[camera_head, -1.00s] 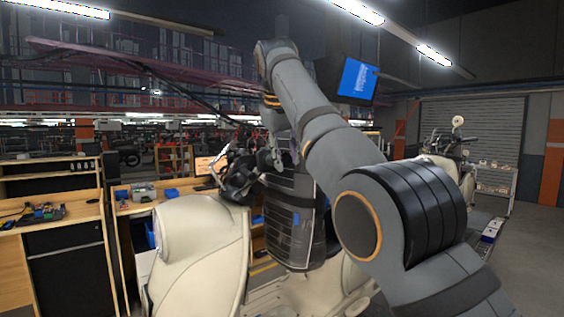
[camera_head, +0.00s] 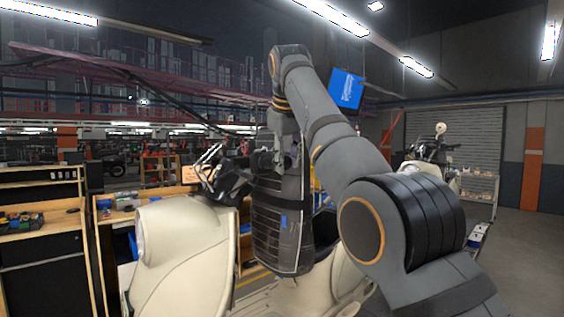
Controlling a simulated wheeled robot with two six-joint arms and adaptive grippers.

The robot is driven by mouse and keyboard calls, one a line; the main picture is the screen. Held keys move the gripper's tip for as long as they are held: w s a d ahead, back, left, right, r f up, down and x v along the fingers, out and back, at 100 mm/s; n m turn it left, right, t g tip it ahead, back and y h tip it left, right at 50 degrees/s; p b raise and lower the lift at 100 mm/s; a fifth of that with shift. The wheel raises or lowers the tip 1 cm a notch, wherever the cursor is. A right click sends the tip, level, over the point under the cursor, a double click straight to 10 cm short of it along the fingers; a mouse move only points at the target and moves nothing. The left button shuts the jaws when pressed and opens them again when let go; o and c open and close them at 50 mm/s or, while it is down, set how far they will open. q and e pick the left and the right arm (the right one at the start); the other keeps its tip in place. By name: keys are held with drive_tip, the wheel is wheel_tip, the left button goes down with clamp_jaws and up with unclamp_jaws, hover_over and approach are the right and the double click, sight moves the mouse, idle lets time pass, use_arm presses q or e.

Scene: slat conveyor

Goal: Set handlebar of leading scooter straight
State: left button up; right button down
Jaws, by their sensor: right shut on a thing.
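The leading scooter shows as a cream body (camera_head: 185,255) at the lower left of the middle. Its dark handlebar (camera_head: 222,178) sits above the body and looks turned at an angle. A dark, ribbed, seat-like panel (camera_head: 282,225) stands just right of it. My right arm comes in from the lower right, bends high and drops to my right gripper (camera_head: 275,158), at the right end of the handlebar. The gripper is shut on the handlebar; the fingers are small and dark, so the exact contact is hard to see. My left gripper is not in view.
Another scooter (camera_head: 436,158) stands behind at the right, partly hidden by my arm. Wooden workbenches (camera_head: 40,236) with tools and blue bins line the left. A blue screen (camera_head: 346,89) hangs behind my arm. Open floor (camera_head: 520,255) lies at the far right.

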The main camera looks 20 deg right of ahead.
drive_tip(key=d+f+b, duration=0.1)
drive_tip(key=d+f+n+b, duration=0.1)
drive_tip(key=d, duration=0.1)
drive_tip(key=shift+w+d+y, duration=0.1)
drive_tip(key=shift+w+y, duration=0.1)
drive_tip(key=shift+y, duration=0.1)
drive_tip(key=d, duration=0.1)
drive_tip(key=d+f+b, duration=0.1)
drive_tip(key=d+t+b, duration=0.1)
drive_tip(key=shift+w+f+n+y, duration=0.3)
drive_tip(key=shift+n+y, duration=0.1)
drive_tip(key=c, duration=0.9)
unclamp_jaws()
drive_tip(key=shift+w+d, duration=0.1)
drive_tip(key=shift+d, duration=0.1)
drive_tip(key=shift+c, duration=0.2)
drive_tip(key=shift+r, duration=0.1)
drive_tip(key=shift+a, duration=0.15)
